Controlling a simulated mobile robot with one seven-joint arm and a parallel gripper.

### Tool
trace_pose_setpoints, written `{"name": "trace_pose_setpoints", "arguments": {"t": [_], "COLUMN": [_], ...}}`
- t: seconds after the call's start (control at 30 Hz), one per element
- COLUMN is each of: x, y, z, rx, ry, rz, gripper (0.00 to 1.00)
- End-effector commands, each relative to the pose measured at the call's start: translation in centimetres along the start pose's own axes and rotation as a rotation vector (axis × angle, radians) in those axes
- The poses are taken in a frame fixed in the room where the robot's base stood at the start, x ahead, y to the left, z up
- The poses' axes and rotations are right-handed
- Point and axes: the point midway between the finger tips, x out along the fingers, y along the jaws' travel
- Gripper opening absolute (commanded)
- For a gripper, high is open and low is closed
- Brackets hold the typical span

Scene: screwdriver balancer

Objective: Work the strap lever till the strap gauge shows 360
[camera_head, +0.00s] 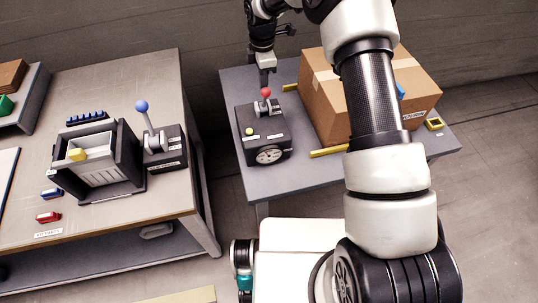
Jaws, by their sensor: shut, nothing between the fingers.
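A black box (247,137) on the grey table at the centre carries a short lever with a red knob (265,92), a yellow button (249,131) and a round dial gauge (270,156) on its front face. I take these to be the strap lever and strap gauge. The dial is too small to read. My gripper (265,84) points down, shut and empty, with its tips right at or just above the red knob. I cannot tell whether they touch it.
A cardboard box (322,105) stands right of the lever box, with yellow pieces (328,151) around it. My arm hides part of it. A floor gap separates the tables.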

Motion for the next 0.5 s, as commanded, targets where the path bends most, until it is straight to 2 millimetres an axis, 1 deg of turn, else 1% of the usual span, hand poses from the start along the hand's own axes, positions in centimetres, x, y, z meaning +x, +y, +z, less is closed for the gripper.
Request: {"name": "trace_pose_setpoints", "arguments": {"t": [0.1, 0.5], "x": [0.2, 0.2], "y": [1.5, 6.4], "z": [-0.1, -0.1], "rx": [0.000, 0.001], "ry": [0.001, 0.001], "rz": [-0.002, 0.001], "gripper": [0.00, 0.00]}}
